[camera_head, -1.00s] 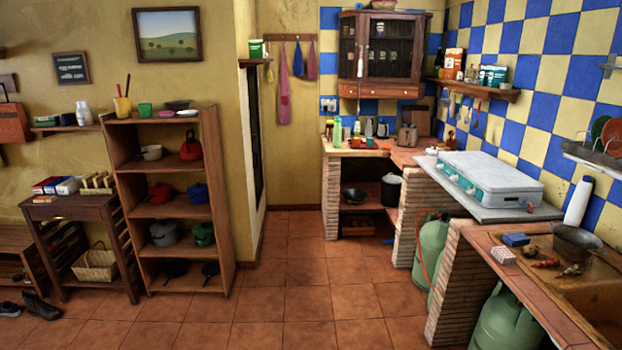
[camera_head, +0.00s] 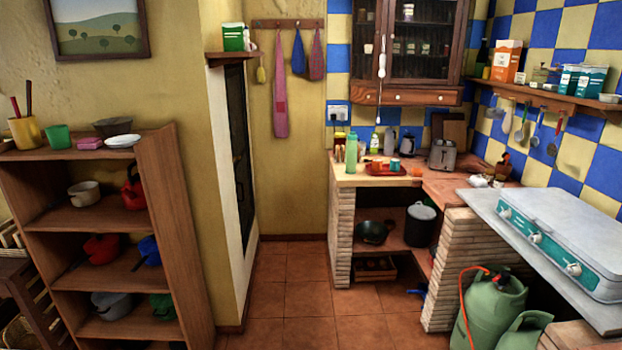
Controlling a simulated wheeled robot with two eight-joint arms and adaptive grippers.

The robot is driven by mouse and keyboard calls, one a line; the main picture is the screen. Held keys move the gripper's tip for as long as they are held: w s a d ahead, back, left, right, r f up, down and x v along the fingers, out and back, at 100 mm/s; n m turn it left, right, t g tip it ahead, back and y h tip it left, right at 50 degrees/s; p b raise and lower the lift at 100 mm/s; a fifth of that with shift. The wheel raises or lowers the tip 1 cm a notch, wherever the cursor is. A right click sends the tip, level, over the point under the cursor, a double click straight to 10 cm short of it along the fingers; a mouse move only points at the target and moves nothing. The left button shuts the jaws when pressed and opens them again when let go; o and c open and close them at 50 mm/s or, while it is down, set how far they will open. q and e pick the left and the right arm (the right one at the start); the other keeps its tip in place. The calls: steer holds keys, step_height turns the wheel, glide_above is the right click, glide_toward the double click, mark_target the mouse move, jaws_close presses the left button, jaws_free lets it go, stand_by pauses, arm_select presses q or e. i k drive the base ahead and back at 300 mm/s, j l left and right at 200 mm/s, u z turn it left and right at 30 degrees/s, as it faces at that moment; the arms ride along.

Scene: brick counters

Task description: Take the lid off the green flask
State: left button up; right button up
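A light green flask (camera_head: 351,153) stands upright near the front left of the wooden counter (camera_head: 345,178) in the far corner. Its top looks pale and narrow, but it is too small to make out the lid clearly. Neither of my grippers shows in the head view.
A red tray (camera_head: 385,169) with cups sits right of the flask, and a toaster (camera_head: 443,154) stands further right. A wooden shelf (camera_head: 105,157) is on the left. The tiled floor (camera_head: 310,300) between is clear.

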mark_target(352, 136)
steer(key=i+z, duration=0.15)
steer(key=i, duration=0.45)
steer(key=i+z, duration=0.15)
steer(key=i, duration=0.5)
steer(key=i+j+z, duration=0.15)
steer(key=i, duration=0.45)
steer(key=i+j+z, duration=0.15)
steer(key=i, duration=0.45)
